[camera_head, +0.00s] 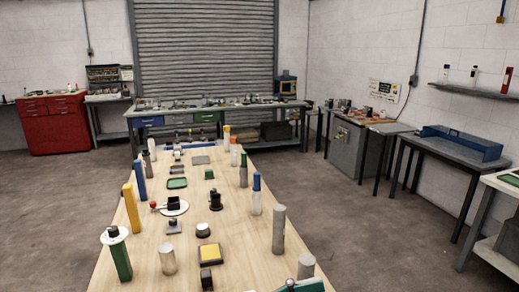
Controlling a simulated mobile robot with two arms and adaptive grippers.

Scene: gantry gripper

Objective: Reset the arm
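Neither of my grippers shows in the head view, and I see no arm that I can make out as mine. A long light wooden table (146,262) runs away from me from the bottom of the view. Many small items stand on it. At the bottom edge a teal item (312,286) with a dark rounded part is cut off, and I cannot tell what it is.
On the table stand a green post (121,262), a yellow post (131,208), a grey cylinder (279,230) and a yellow-topped block (210,254). A red cabinet (54,125) and workbenches line the walls. The floor on both sides of the table is clear.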

